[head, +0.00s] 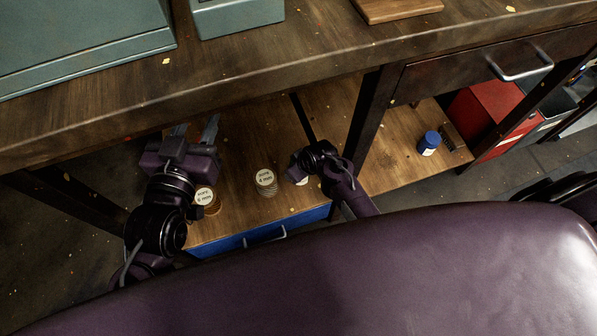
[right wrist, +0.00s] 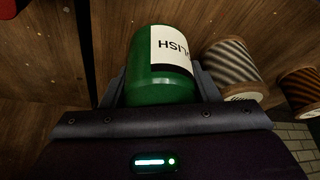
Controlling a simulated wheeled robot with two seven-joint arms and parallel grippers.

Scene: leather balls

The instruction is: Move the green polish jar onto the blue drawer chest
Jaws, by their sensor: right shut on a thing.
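The green polish jar (right wrist: 160,88), with a white label, is between the fingers of my right gripper (right wrist: 158,95) in the right wrist view; the gripper is shut on it. In the head view my right gripper (head: 304,163) is over the wooden surface under the bench, and the jar is hidden there. I cannot tell whether the jar touches the wood. The blue drawer chest (head: 245,240) shows its blue front and metal handle below the wooden surface. My left gripper (head: 196,128) is open and empty, at the left under the bench edge.
Cord spools stand on the wood, one (head: 265,182) between my grippers, another (head: 205,198) by my left arm. Two spools (right wrist: 235,70) are right of the jar in the wrist view. A blue bottle (head: 429,143) and red box (head: 487,108) are right. The bench top (head: 250,75) overhangs.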

